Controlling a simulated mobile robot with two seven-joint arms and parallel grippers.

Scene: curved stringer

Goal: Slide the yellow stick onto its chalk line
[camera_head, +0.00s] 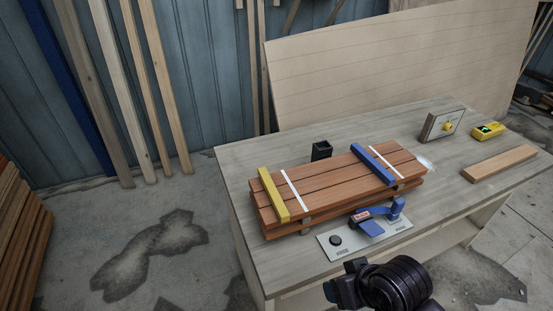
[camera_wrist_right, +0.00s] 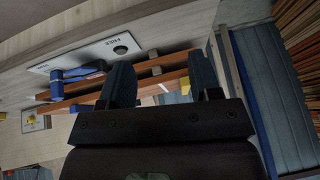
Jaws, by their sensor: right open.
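The yellow stick (camera_head: 273,194) lies across the left end of a stack of reddish-brown boards (camera_head: 330,182). A white chalk line (camera_head: 297,188) crosses the top boards just right of the stick, with a strip of bare wood between them. My right gripper (camera_wrist_right: 161,75) is open and empty in the right wrist view, with the board edges beyond its fingers. A small yellow patch (camera_wrist_right: 163,87), seemingly the stick's end, shows between the fingers. In the head view my right wrist is at the bottom, in front of the bench. My left gripper is not in view.
A blue stick (camera_head: 372,163) lies beside a second chalk line (camera_head: 384,158). A plate with a blue lever (camera_head: 378,218) sits in front of the boards. A black cup (camera_head: 321,150) stands behind them. A loose plank (camera_head: 499,163) and a yellow device (camera_head: 488,131) are at the right.

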